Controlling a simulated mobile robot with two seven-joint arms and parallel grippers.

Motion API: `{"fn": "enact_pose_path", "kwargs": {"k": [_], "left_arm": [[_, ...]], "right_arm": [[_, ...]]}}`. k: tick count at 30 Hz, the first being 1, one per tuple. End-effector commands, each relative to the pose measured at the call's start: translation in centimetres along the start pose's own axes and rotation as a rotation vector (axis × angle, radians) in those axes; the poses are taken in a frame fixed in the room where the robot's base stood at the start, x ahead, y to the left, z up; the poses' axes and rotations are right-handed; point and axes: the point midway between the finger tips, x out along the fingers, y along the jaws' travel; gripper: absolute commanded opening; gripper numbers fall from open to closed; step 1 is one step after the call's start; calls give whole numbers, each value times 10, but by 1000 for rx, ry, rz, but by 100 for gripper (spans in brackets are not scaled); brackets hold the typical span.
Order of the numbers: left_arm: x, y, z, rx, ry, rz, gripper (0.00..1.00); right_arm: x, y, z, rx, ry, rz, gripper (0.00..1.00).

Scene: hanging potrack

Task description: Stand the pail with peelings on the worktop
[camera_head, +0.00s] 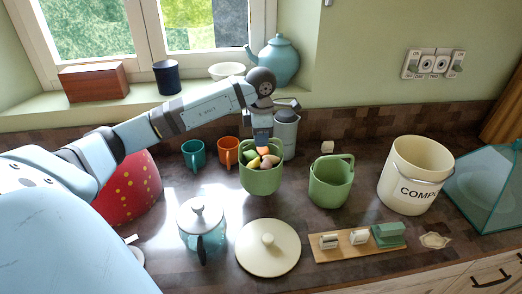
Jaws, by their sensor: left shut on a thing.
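The green pail with peelings (261,182) is upright in the middle of the head view, with orange, yellow and pale scraps showing at its top. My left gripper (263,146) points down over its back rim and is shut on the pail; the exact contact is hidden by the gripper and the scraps. I cannot tell whether the pail's base touches the worktop (350,230) or is slightly above it. A second green pail (330,185), seemingly empty, stands to its right. My right gripper is not in view.
A cream compost bin (408,185) stands at the right. A wooden board (345,252) with small items is front right.

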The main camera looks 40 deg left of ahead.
Motion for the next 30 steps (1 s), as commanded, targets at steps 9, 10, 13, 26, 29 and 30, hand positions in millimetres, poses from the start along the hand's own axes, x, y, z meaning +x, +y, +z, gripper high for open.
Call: {"fn": "enact_pose_path", "kwargs": {"k": [9, 10, 13, 26, 29, 30], "left_arm": [[26, 0, 0, -1, -1, -2, 0], [30, 0, 0, -1, -1, -3, 0], [44, 0, 0, -1, -1, -2, 0], [54, 0, 0, 0, -1, 0, 21], [54, 0, 0, 0, -1, 0, 38], [54, 0, 0, 0, -1, 0, 38]], "right_arm": [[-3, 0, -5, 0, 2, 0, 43], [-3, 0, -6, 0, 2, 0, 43], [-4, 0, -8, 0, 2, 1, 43], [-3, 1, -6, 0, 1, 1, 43], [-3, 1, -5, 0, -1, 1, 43], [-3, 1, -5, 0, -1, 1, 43]]}}
